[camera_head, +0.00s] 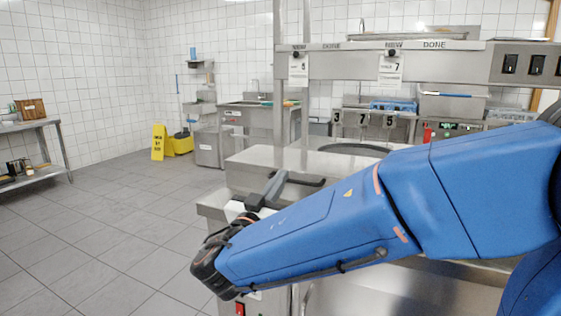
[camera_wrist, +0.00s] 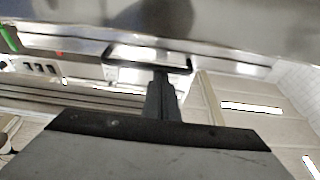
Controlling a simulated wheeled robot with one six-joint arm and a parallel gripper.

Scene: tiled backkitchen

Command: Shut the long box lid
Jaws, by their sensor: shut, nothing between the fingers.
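My gripper (camera_head: 279,177) is shut and empty, beyond the end of my blue arm. Its dark fingers point up toward a steel box-like unit with a broad flat top (camera_head: 246,156), which appears to be the long box with its lid. A dark bar-like handle (camera_head: 305,179) is on the unit's near side, close to the fingertips. In the wrist view my gripper (camera_wrist: 161,78) overlaps the lower edge of a dark-framed handle (camera_wrist: 183,69) under a shiny steel surface (camera_wrist: 235,30). I cannot tell whether they touch. My arm hides much of the unit, and the lid's angle is unclear.
A steel post (camera_head: 278,80) and an overhead rail (camera_head: 440,63) stand over the unit. A yellow floor sign (camera_head: 158,142) stands farther back, and a steel shelf table (camera_head: 30,127) is at the left wall. The tiled floor at left is clear.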

